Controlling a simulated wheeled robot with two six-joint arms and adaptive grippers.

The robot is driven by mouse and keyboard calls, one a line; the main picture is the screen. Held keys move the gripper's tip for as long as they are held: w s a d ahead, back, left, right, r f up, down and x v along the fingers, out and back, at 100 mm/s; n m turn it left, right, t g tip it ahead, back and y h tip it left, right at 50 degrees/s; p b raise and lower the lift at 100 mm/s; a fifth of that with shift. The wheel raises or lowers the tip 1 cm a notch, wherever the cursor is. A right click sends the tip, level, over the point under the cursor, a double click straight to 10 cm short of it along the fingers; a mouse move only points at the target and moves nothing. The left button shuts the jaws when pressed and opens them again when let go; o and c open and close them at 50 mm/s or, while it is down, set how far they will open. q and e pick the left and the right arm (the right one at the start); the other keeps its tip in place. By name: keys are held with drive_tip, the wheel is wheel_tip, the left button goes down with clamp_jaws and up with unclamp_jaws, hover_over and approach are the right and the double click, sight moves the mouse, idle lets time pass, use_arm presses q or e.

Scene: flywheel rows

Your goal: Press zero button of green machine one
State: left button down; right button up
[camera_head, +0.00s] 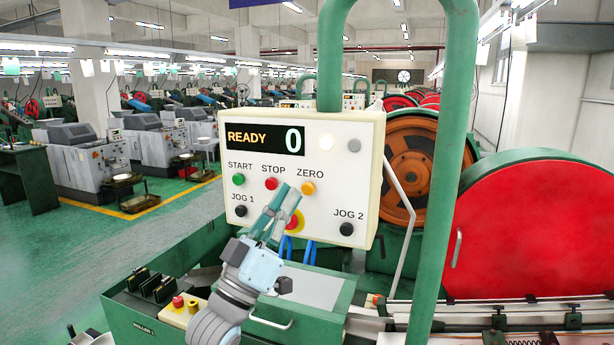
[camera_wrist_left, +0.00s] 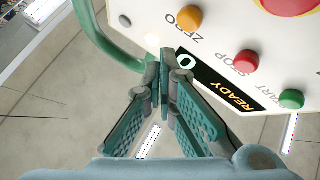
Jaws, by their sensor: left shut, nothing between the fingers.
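The green machine's white control panel (camera_head: 345,165) faces me, with a display (camera_head: 265,138) reading READY and 0. The orange-yellow zero button (camera_head: 308,188) sits under the label ZERO; it also shows in the left wrist view (camera_wrist_left: 188,18). To its left are the red stop button (camera_head: 271,184) and the green start button (camera_head: 238,179). My left gripper (camera_head: 288,192) is shut and empty in front of the panel's lower part, its tips just left of the zero button. In the wrist view the fingertips (camera_wrist_left: 162,55) are apart from that button. My right gripper is not in view.
Black JOG 1 (camera_head: 240,211) and JOG 2 (camera_head: 346,229) buttons flank a red emergency button, partly hidden by my gripper. A green post (camera_head: 445,170) rises right of the panel. A red wheel cover (camera_head: 540,225) stands at the right. Open green floor (camera_head: 60,250) lies at the left.

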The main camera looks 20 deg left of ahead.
use_arm(q)
drive_tip(key=s+b, duration=0.2)
drive_tip(key=shift+s+d, duration=0.1)
drive_tip(key=shift+s, duration=0.25)
idle(0.5)
